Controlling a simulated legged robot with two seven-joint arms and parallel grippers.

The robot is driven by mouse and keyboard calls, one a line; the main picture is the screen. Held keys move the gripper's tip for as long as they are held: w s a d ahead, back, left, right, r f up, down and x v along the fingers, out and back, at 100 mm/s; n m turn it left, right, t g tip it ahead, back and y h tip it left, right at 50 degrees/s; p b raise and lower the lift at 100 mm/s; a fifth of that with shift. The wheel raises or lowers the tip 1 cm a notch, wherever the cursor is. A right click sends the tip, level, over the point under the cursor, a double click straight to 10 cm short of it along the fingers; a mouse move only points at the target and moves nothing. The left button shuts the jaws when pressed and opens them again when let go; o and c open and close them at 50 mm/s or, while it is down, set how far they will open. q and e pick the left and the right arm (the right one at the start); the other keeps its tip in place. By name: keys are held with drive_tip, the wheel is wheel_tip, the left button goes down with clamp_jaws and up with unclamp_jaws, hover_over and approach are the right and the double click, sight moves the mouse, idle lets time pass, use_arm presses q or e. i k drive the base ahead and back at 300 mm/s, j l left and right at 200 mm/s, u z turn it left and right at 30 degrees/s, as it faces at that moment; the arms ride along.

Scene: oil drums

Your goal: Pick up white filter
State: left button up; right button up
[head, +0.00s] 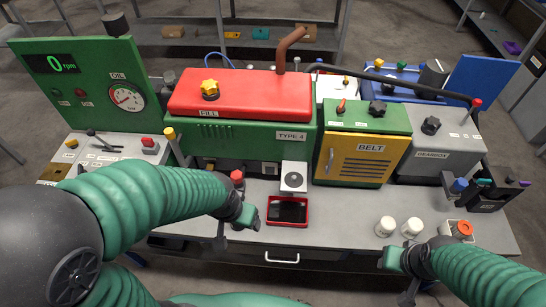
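Two white cylindrical filters stand upright side by side on the grey workbench at the right front, one on the left (385,226) and one on the right (411,228). A cylinder with an orange top (462,229) sits in a light holder to their right. My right gripper (397,272) is in front of the white filters, at the bench's front edge, and appears apart from them. My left gripper (234,226) is left of the red tray (288,211), far from the filters. Both grippers are small and partly hidden by the arms, so their opening is unclear.
A green machine with a red cover (240,94) fills the middle back. A yellow BELT door (361,159) and a grey gearbox (438,150) stand right of it. A black bin (491,190) is at the right edge. Bench between red tray and filters is clear.

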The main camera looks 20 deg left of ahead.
sight(387, 224)
drive_tip(key=k+l+u, duration=0.15)
drive_tip(key=k+l, duration=0.35)
drive_tip(key=l, duration=0.35)
drive_tip(key=k+l+u, duration=0.15)
drive_tip(key=k+l, duration=0.35)
drive_tip(key=l, duration=0.25)
drive_tip(key=k+l+u, duration=0.15)
drive_tip(key=k+l, duration=0.45)
drive_tip(key=l, duration=0.15)
